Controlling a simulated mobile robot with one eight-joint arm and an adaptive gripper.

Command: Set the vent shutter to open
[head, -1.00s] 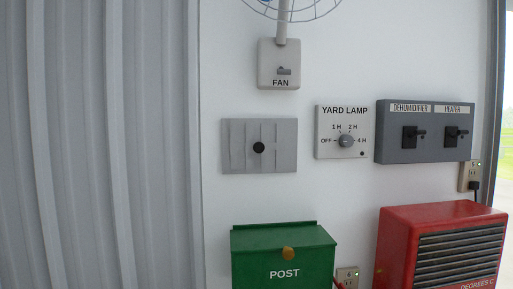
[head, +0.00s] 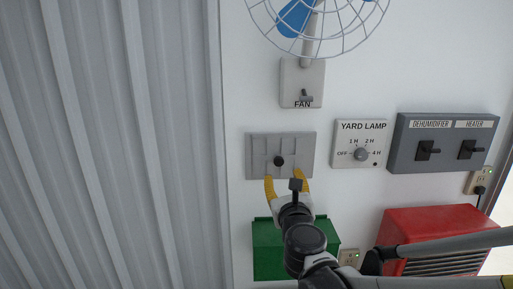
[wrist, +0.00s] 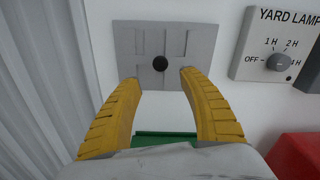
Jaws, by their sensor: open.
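The vent shutter (head: 298,146) is a grey square plate with raised slats and a black round knob (head: 279,161) near its middle, fixed to the white wall. The shutter also shows in the wrist view (wrist: 195,42), with its black knob (wrist: 160,63) ahead of my fingers. My gripper (head: 286,178) has yellow fingers and is open and empty, just below the knob in the head view. In the wrist view my gripper (wrist: 158,82) has its fingers spread to either side, with the knob between and beyond the tips. I see no contact with it.
The yard lamp dial (head: 361,154) is right of the shutter, with the dehumidifier and heater switch box (head: 441,155) beyond. A fan switch (head: 302,85) is above. A green post box (head: 266,262) and red heater (head: 425,222) are below. Corrugated wall (head: 110,150) is at left.

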